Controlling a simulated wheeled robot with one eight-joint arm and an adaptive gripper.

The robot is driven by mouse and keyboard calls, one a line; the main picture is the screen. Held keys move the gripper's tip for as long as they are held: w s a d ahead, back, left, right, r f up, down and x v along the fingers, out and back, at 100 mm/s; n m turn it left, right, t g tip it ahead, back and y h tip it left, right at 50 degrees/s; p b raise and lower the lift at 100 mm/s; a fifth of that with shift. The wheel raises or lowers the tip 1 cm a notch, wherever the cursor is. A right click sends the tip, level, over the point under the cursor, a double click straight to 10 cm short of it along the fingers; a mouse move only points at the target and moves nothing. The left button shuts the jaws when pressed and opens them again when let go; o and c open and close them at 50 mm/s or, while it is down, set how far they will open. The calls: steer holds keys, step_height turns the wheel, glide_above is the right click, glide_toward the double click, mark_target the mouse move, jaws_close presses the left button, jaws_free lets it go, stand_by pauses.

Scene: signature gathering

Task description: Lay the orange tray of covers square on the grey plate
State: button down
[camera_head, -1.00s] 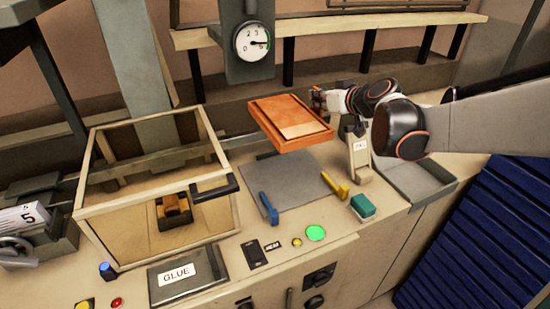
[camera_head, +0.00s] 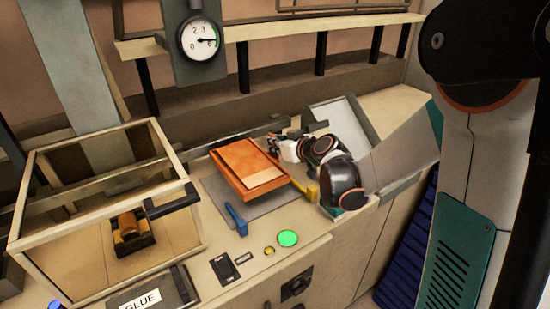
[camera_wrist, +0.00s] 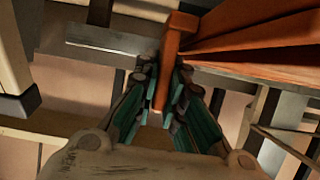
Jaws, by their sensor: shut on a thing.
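The orange tray (camera_head: 236,157) is in the middle of the head view, with a paler cover (camera_head: 264,178) at its near end. It is over the grey plate (camera_head: 262,208), whose left and near margins show. The tray looks low over the plate; I cannot tell whether they touch. My gripper (camera_head: 274,147) is at the tray's far right side. In the wrist view my gripper (camera_wrist: 168,95) is shut on the tray's upright orange tab (camera_wrist: 172,45). The plate's far right part is hidden by the tray.
A blue stop (camera_head: 235,218) and a yellow stop (camera_head: 305,190) flank the plate. A wooden-framed box (camera_head: 100,210) stands left, and a gauge (camera_head: 200,40) hangs behind. A green button (camera_head: 288,238) is in front. A grey tray (camera_head: 342,130) lies behind my arm.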

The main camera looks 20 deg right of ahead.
mark_target(279, 159)
step_height(279, 159, down, 4)
steer(key=shift+f+b, duration=0.15)
steer(key=shift+b, duration=0.5)
steer(key=shift+f+b, duration=0.4)
steer(key=shift+b, duration=0.05)
steer(key=shift+f, duration=0.1)
steer(key=shift+s, duration=0.1)
steer(key=c, duration=1.7)
jaws_free()
